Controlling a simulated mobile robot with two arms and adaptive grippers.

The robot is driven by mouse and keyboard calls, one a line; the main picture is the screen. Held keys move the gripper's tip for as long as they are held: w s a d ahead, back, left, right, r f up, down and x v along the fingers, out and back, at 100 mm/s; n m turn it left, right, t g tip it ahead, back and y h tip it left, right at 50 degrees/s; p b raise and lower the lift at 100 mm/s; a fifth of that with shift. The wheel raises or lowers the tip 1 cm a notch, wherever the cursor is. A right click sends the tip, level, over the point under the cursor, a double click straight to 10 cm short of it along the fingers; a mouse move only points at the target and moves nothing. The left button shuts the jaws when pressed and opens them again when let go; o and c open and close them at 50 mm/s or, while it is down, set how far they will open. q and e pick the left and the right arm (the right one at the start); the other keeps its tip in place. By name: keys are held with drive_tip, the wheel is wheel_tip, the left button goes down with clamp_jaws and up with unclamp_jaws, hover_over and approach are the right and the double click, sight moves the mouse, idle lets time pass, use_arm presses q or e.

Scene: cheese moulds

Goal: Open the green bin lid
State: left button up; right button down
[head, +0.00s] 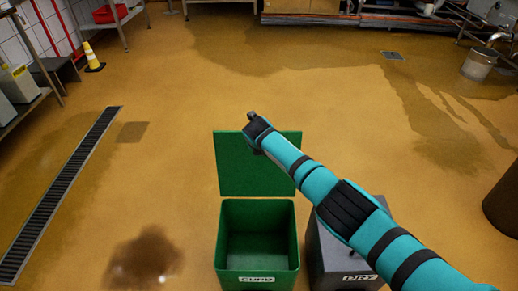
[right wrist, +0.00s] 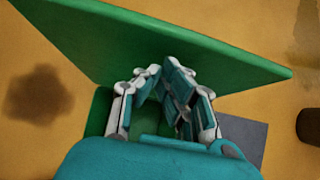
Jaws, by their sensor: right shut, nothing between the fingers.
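The green bin (head: 227,245), labelled CURD, stands on the floor at the lower middle of the head view. Its lid (head: 232,175) is open, raised up behind the box, and the inside looks empty. In the right wrist view the lid (right wrist: 110,35) spans the top as a broad green panel. My right gripper (right wrist: 164,70) is shut and empty, with its fingertips close to the lid; I cannot tell whether they touch it. In the head view my right arm reaches in from the lower right and covers part of the lid. My left gripper is not in view.
A grey bin (head: 335,262) labelled DRY stands just right of the green bin, partly under my arm. A floor drain (head: 62,190) runs along the left. A dark round object (head: 503,205) is at the right edge. Open wet floor lies behind the bins.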

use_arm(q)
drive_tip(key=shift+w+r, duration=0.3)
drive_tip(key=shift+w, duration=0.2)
use_arm(e)
drive_tip(key=shift+w, duration=0.45)
drive_tip(key=shift+r, duration=0.1)
